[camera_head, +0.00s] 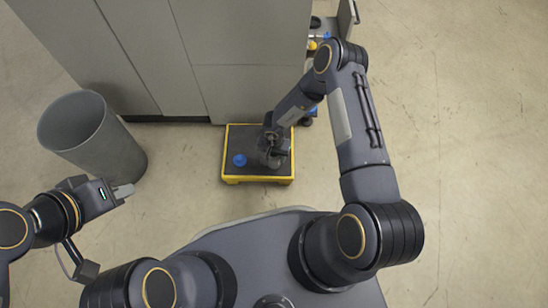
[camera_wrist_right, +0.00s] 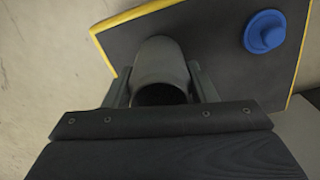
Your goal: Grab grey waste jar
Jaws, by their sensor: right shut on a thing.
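The grey jar (camera_wrist_right: 158,62) is a small dark cylinder with an open, dark mouth facing the right wrist camera. It is over the black-topped, yellow-edged platform (camera_head: 254,178). My right gripper (camera_wrist_right: 163,84) is shut on the jar, one finger on each side of it. In the head view the right gripper (camera_head: 274,150) is at the platform's right part, and my wrist mostly hides the jar there. I cannot tell whether the jar still touches the platform. My left gripper (camera_head: 123,191) is at the left, away from the jar, and its finger gap is unclear.
A blue knobbed piece (camera_head: 240,160) lies on the platform beside the jar; it also shows in the right wrist view (camera_wrist_right: 264,32). A large grey bin (camera_head: 85,135) stands at the left. Grey cabinets (camera_head: 240,60) stand behind the platform. Floor at the right (camera_head: 480,150) is clear.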

